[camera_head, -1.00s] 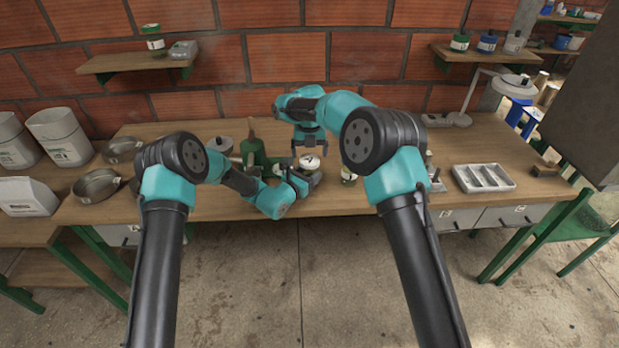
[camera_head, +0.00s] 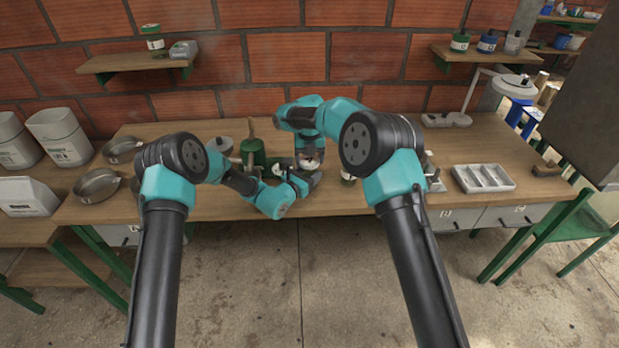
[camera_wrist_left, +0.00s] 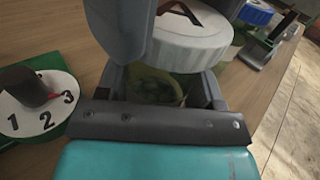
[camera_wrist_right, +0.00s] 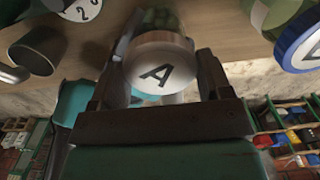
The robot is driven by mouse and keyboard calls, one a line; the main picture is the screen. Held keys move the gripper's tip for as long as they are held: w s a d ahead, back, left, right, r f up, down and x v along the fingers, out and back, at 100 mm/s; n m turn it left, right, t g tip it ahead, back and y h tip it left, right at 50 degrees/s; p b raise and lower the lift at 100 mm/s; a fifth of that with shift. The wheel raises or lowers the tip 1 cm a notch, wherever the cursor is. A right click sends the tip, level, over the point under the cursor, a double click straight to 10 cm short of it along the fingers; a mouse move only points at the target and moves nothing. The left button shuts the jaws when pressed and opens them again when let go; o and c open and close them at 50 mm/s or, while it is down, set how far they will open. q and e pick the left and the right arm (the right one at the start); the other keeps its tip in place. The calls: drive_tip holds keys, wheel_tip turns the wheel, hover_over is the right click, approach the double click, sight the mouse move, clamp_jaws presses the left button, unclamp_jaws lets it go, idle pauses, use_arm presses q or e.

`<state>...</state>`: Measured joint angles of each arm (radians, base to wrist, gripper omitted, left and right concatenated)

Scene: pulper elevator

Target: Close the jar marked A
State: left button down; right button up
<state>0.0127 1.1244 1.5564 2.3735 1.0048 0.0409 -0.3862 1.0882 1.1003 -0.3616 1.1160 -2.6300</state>
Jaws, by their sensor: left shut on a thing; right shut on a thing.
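The jar marked A has a pale round lid with a black A (camera_wrist_left: 190,45), which also shows in the right wrist view (camera_wrist_right: 158,66). Its clear body with greenish contents (camera_wrist_left: 155,85) is between the fingers of my left gripper (camera_head: 306,181), shut on it at the bench. My right gripper (camera_head: 310,158) comes from above and is shut on the lid, one finger on each side. The lid sits over the jar's mouth; I cannot tell whether it is seated or how far it is turned. The grippers hide most of the jar in the head view.
A numbered dial with a dark pointer (camera_wrist_left: 40,100) is beside the jar. A blue-lidded jar (camera_wrist_left: 256,14) stands near it. A green bottle (camera_head: 253,152) is left of the grippers, metal pans (camera_head: 97,185) are further left, and a divided tray (camera_head: 483,178) is at right.

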drive_tip(key=shift+c, duration=0.9)
drive_tip(key=m, duration=1.6)
drive_tip(key=shift+m, duration=0.4)
drive_tip(key=m, duration=0.3)
drive_tip(key=shift+m, duration=0.4)
drive_tip(key=m, duration=2)
drive_tip(key=shift+f, duration=0.1)
drive_tip(key=m, duration=0.6)
drive_tip(key=shift+m, duration=0.3)
drive_tip(key=m, duration=0.6)
drive_tip(key=shift+m, duration=0.3)
drive_tip(key=o, duration=1)
